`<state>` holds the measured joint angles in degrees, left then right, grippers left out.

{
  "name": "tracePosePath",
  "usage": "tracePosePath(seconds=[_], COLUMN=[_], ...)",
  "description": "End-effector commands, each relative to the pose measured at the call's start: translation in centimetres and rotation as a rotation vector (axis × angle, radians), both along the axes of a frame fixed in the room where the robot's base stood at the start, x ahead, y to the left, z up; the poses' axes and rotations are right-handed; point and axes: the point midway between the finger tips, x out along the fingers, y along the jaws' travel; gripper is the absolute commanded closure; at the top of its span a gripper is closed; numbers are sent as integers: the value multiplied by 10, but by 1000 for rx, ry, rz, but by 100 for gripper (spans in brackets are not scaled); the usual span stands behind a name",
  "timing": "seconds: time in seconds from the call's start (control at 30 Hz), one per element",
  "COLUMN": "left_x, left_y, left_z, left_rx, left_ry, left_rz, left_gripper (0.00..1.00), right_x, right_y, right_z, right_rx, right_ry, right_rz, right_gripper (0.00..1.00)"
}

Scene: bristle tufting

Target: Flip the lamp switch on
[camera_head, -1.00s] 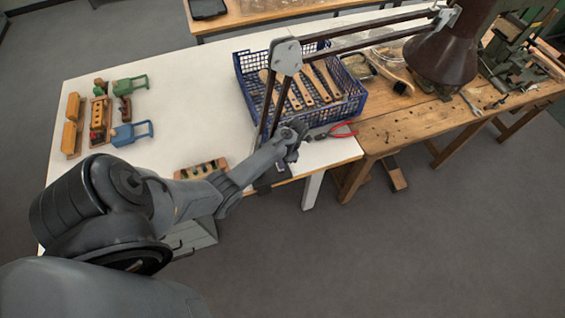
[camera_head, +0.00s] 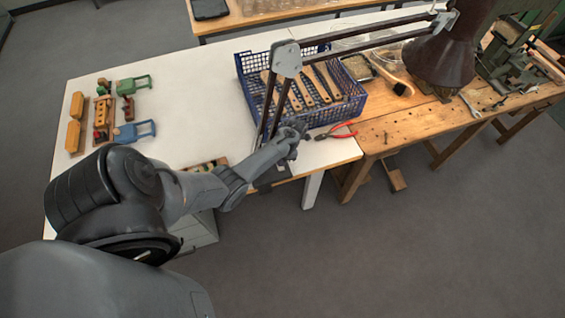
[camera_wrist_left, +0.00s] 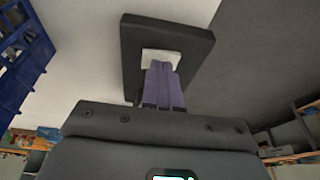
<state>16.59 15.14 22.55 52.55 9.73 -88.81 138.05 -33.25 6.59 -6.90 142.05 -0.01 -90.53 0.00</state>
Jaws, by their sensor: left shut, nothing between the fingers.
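The brown desk lamp has its shade (camera_head: 440,62) at the upper right and a jointed arm (camera_head: 350,35) reaching left to a bracket. Its dark base (camera_head: 272,178) sits at the table's front edge, partly behind my left arm. My left gripper (camera_head: 300,126) is by the lamp's lower posts. In the left wrist view, the purple fingers (camera_wrist_left: 162,82) are shut and empty. Their tips are at a pale square piece (camera_wrist_left: 161,56), apparently the switch, on a dark plate (camera_wrist_left: 132,32). Contact and switch position cannot be told. The shade's inside is hidden. My right gripper is not in view.
A blue crate (camera_head: 246,82) of wooden-backed brushes stands behind the lamp posts; it also shows in the left wrist view (camera_wrist_left: 22,65). Red-handled pliers (camera_head: 338,131) lie right of the gripper. Coloured tools and blocks lie far left. The white tabletop's (camera_head: 190,95) middle is clear.

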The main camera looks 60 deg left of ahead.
Motion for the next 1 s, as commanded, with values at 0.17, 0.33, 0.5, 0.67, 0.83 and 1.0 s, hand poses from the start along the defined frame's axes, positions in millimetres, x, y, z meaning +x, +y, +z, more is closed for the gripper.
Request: tracePosePath(seconds=[0.17,0.33,0.5,0.67,0.83,1.0], left_x=[0,0,0,0,0,9], left_y=[1,1,0,-1,-3,-9], left_z=[0,1,8,24,46,72], left_rx=[0,0,0,0,0,3], left_ry=[0,0,0,0,0,-4], left_rz=[1,0,1,0,1,-1], left_gripper=[100,100,100,100,100,100], right_x=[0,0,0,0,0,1], right_y=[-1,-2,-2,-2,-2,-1], right_z=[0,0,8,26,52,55], right_rx=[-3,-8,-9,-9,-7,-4], right_ry=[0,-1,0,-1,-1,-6], right_rz=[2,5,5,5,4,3], right_gripper=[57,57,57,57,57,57])
